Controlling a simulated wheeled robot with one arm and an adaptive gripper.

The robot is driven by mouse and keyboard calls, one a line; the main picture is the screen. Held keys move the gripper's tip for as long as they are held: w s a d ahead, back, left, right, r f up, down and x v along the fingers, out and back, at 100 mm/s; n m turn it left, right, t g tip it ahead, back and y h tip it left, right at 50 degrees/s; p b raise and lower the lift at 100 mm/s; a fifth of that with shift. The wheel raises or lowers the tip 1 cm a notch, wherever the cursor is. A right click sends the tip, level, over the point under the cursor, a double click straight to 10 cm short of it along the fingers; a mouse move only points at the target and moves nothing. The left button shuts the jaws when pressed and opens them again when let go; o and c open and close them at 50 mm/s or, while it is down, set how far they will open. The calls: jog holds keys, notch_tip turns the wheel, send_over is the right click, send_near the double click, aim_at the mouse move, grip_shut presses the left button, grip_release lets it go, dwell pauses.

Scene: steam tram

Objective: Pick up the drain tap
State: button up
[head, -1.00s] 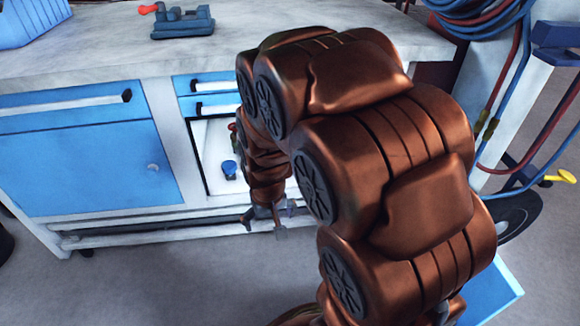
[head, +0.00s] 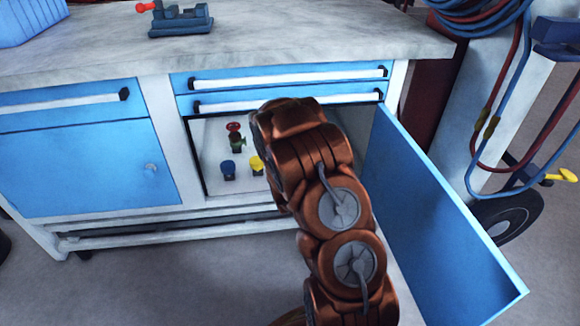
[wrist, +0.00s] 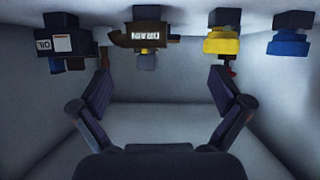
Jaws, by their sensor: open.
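The drain tap (wrist: 150,34) is brown with a white "DRAIN" label. In the wrist view, which appears upside down, it stands near the top of the picture, left of centre. My gripper (wrist: 166,88) is open, its two dark fingers spread wide with nothing between them. The tap shows beyond the fingertips, above the gap between them in the picture, and is not held. In the head view my arm reaches into the open cupboard and hides both the gripper and the drain tap.
A dark blue item labelled OIL (wrist: 62,42) stands close beside the tap.

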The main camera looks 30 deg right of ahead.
jog(key=d+f+t+h, duration=0.1)
jog(key=d+f+t, duration=0.1)
jog(key=shift+d+f, duration=0.3)
jog(key=shift+f, duration=0.1)
jog(key=shift+s+d+f+t, duration=0.1)
jog(key=shift+d+f+t, duration=0.1)
jog(key=shift+t, duration=0.3)
jog(key=shift+s+d+f+t+h+b, duration=0.15)
jog(key=shift+s+t+h, duration=0.1)
jog(key=shift+t, duration=0.2)
jog(key=shift+s+f+t+h+b, duration=0.1)
jog(key=shift+s+t+h+b, duration=0.1)
jog(key=shift+t, duration=0.25)
jog(key=shift+r+b+x, duration=0.15)
jog(key=shift+b+x, duration=0.7)
jog(key=shift+x, duration=1.1)
jog(key=shift+r+b+x, duration=0.15)
jog(key=shift+b+x, duration=0.7)
jog(key=shift+x, duration=1.1)
jog(key=shift+s+d, duration=0.1)
jog(key=shift+c, duration=0.4)
jog(key=c, duration=1.6)
